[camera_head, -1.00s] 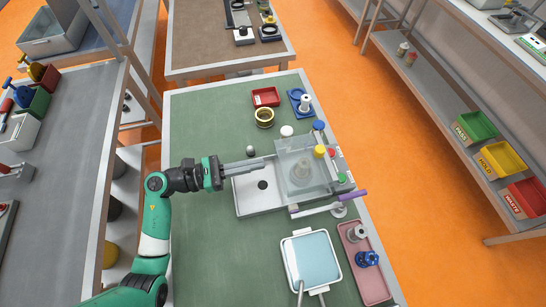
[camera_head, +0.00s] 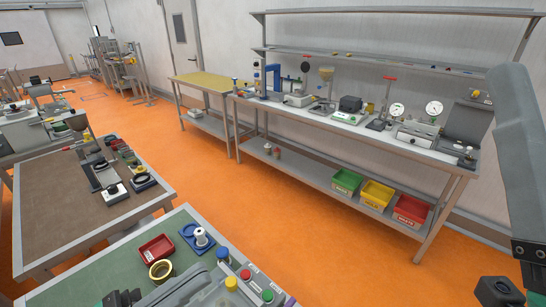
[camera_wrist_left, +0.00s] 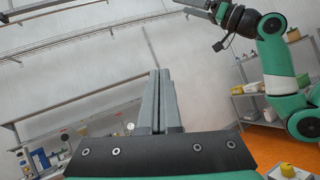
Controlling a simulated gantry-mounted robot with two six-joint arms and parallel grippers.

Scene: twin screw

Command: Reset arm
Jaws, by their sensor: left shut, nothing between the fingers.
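My left gripper (camera_head: 190,281) is at the bottom edge of the head view, over the green-topped table (camera_head: 120,266). In the left wrist view, its two grey fingers (camera_wrist_left: 160,80) are pressed together with nothing between them, and they point toward the far wall. My right arm stands at the right of the left wrist view. My right gripper (camera_wrist_left: 222,15) is raised at the top there, partly cut off. A large grey part at the right edge of the head view looks like part of my right arm, seen very close.
On the green table are a red tray (camera_head: 156,248), a brass ring (camera_head: 160,270) and a blue holder with a white part (camera_head: 199,238). Coloured knobs (camera_head: 245,275) show nearer. A long bench (camera_head: 350,128) with gauges and green, yellow and red bins stands at the wall. Orange floor between is clear.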

